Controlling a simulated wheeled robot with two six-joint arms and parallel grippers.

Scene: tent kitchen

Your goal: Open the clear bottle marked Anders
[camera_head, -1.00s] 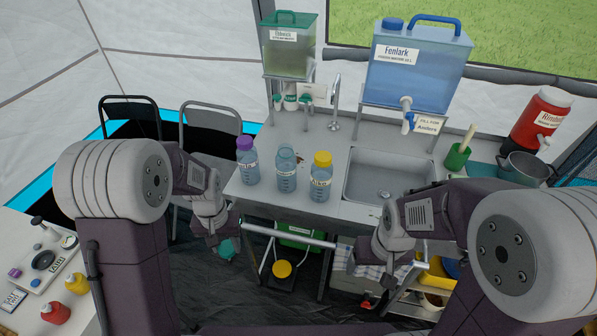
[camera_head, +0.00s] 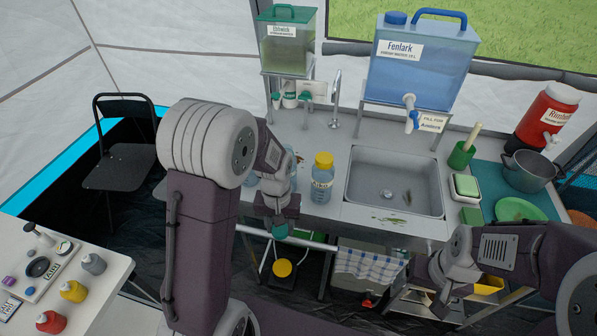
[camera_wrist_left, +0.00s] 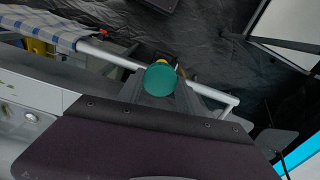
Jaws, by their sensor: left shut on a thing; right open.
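My left gripper (camera_head: 279,218) is shut on a round teal cap (camera_head: 280,230), held in front of the counter's front edge. The teal cap also shows between the fingers in the left wrist view (camera_wrist_left: 160,78). A clear bottle (camera_head: 291,158) on the counter is mostly hidden behind my left arm; its label cannot be read. A clear bottle with a yellow cap (camera_head: 322,180) stands upright just right of it. My right gripper (camera_head: 443,303) is open and empty, low in front of the counter at the right.
A steel sink (camera_head: 395,180) lies right of the bottles. Behind it stands a blue Fenlark water tank (camera_head: 420,70) with a tap and a sign naming Anders. A green tank (camera_head: 287,45) is at the back left. A checked towel (camera_head: 368,262) hangs from the front rail.

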